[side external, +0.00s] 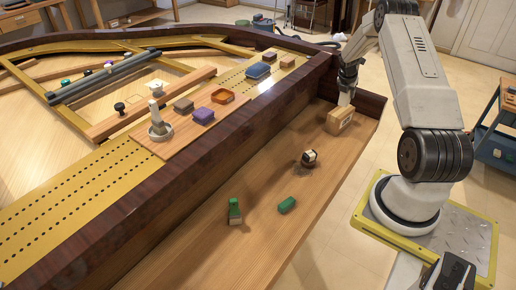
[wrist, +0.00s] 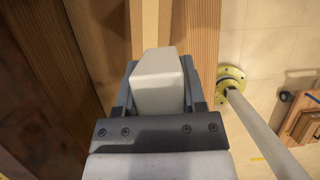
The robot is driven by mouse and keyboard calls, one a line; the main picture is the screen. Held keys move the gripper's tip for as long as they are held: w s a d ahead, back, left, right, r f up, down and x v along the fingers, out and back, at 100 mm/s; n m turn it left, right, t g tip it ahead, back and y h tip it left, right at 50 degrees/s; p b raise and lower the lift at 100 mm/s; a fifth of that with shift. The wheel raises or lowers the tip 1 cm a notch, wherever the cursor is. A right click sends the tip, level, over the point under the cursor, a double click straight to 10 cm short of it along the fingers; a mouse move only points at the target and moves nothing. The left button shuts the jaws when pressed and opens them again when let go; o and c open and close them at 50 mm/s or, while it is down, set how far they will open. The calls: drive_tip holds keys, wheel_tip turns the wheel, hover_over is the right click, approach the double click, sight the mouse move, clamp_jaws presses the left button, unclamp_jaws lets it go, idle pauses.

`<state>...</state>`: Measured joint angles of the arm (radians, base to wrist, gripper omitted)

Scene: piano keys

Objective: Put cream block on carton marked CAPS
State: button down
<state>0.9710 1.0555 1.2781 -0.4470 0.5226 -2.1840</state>
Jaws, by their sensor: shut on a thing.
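My gripper (side external: 347,84) is at the far right end of the wooden ledge, pointing down. It is shut on the cream block (side external: 344,99), which also shows pale between the two fingers in the wrist view (wrist: 158,78). The carton (side external: 338,121) is a small tan box with a light label on its front; the lettering is too small to read. The block is directly over the carton's top, very close to it. I cannot tell whether the block touches it. In the wrist view the block and gripper hide most of what is below.
The dark raised piano rim (side external: 240,105) runs along the ledge's left. On the ledge are a small dark-and-cream object (side external: 309,158), a green block (side external: 287,205) and a green-topped piece (side external: 235,211).

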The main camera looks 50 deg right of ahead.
sight(344, 94)
drive_tip(key=shift+w+d+f, duration=0.35)
drive_tip(key=shift+d+f, duration=0.05)
drive_tip(key=shift+f, duration=0.2)
drive_tip(key=shift+w+d+f, duration=0.3)
drive_tip(key=shift+d+f, duration=0.1)
drive_tip(key=shift+f, duration=0.2)
drive_tip(key=shift+f, duration=0.1)
drive_tip(key=shift+w+d+f, duration=0.1)
drive_tip(key=shift+d+f, duration=0.05)
drive_tip(key=shift+f, duration=1.5)
drive_tip(key=shift+f, duration=0.15)
drive_tip(key=shift+c, duration=0.8)
unclamp_jaws()
drive_tip(key=shift+v, duration=6.15)
